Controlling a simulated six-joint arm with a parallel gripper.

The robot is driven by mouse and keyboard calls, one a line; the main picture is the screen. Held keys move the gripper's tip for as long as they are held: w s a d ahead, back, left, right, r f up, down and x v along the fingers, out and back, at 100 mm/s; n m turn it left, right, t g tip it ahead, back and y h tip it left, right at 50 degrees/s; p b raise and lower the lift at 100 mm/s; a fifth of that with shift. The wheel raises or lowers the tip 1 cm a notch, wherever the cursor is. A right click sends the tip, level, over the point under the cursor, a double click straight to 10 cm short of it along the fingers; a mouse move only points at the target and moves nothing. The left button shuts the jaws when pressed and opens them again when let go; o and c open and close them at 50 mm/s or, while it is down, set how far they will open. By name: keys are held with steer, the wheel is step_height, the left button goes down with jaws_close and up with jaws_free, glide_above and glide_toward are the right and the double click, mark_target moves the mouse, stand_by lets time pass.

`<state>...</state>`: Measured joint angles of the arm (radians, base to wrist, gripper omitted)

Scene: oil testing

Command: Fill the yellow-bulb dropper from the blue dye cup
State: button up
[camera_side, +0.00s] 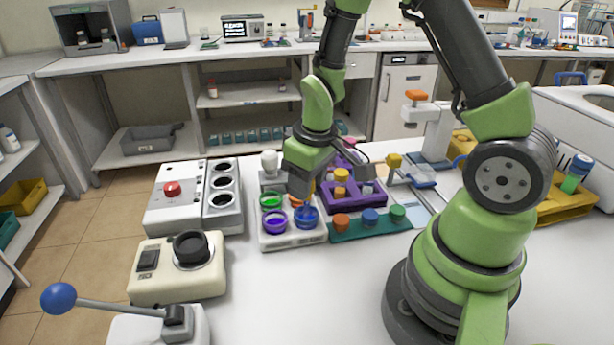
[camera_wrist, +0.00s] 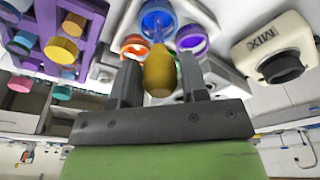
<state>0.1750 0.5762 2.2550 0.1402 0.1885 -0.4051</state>
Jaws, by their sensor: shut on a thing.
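The yellow-bulb dropper (camera_wrist: 160,72) is upside down in the wrist view. My gripper (camera_wrist: 158,85) is shut on its bulb, one finger on each side. The dropper's clear tube runs toward the blue dye cup (camera_wrist: 157,17). In the side view my gripper (camera_side: 302,186) is low over the white cup tray (camera_side: 291,238), just above the blue dye cup (camera_side: 306,217). The dropper is mostly hidden by the gripper there. I cannot tell whether the tip is in the dye or above it.
Purple (camera_side: 275,222), green (camera_side: 271,200) and orange (camera_wrist: 133,45) cups stand close to the blue cup. A purple rack (camera_side: 344,205) and a green strip (camera_side: 352,232) with coloured caps are to the right. A mixer (camera_side: 178,266) stands front left.

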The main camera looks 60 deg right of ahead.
steer(key=shift+f, duration=0.7)
stand_by(0.6)
steer(key=o, duration=0.4)
steer(key=shift+o, duration=0.2)
stand_by(0.4)
steer(key=shift+r, duration=0.15)
steer(key=shift+r, duration=2.7)
